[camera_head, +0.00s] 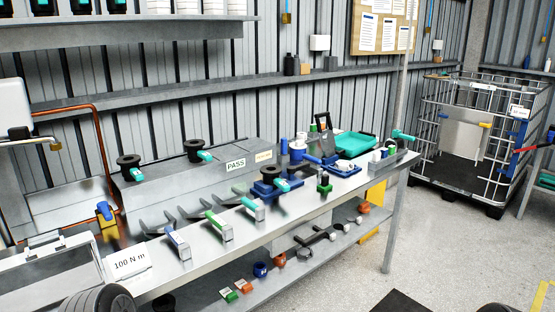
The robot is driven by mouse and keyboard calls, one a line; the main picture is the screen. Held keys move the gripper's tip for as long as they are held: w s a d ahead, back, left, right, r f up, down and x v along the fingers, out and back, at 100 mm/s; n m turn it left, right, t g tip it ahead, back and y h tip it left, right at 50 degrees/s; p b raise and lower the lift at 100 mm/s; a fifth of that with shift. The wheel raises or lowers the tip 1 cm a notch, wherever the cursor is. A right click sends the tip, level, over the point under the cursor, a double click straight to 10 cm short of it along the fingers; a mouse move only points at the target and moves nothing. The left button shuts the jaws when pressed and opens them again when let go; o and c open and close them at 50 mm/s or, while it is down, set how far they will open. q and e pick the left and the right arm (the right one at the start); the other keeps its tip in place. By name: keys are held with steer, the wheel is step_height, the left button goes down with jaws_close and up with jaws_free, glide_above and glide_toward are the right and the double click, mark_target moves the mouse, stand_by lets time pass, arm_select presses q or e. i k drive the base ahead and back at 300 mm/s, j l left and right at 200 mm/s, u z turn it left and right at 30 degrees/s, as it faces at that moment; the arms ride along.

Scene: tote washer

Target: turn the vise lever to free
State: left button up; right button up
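A metal workbench (205,262) runs from the lower left to the middle. A blue clamp-like fixture (262,188) sits on its top, with a teal-ended piece at its right side; this may be the vise. A second blue and white device (297,152) with an upright blue post stands just behind it. Both are small here, so I cannot tell which part is the vise lever or how it is turned.
Several tools with coloured handles, one green (216,223), lie along the bench front. A "100 N m" sign (130,262) is at left. A caged tote (475,140) stands at right. The floor (440,235) between is mostly clear.

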mark_target(290, 169)
steer(key=i+l+z, duration=0.15)
steer(key=i+l, duration=0.8)
steer(key=i+l+z, duration=0.2)
steer(key=i+l, duration=0.65)
steer(key=i, duration=0.1)
